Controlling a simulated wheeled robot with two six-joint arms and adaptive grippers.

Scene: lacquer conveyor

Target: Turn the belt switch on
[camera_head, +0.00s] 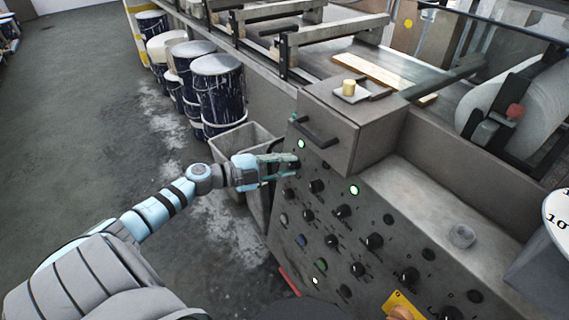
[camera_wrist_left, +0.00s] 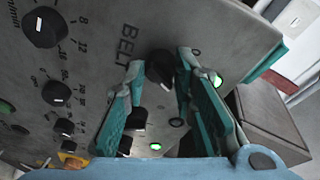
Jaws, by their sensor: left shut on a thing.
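The belt switch is a black rotary knob (camera_wrist_left: 159,69) beside the printed word BELT in the left wrist view. My left gripper (camera_head: 293,165) reaches the upper left part of the sloped grey control panel (camera_head: 287,220) in the head view. In the left wrist view its teal fingers (camera_wrist_left: 161,75) stand on either side of the knob, shut on it. In the head view the fingers mostly hide this knob. A lit green lamp (camera_wrist_left: 217,81) is close to the knob, and another lit green lamp (camera_wrist_left: 156,146) is lower. My right gripper is not in view.
Several other black knobs (camera_head: 342,211) crowd the panel around the gripper. A grey box with a handle (camera_head: 352,124) juts out just above. A grey bin (camera_head: 232,144) stands behind my gripper; dark drums (camera_head: 219,92) stand farther back. The left floor is clear.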

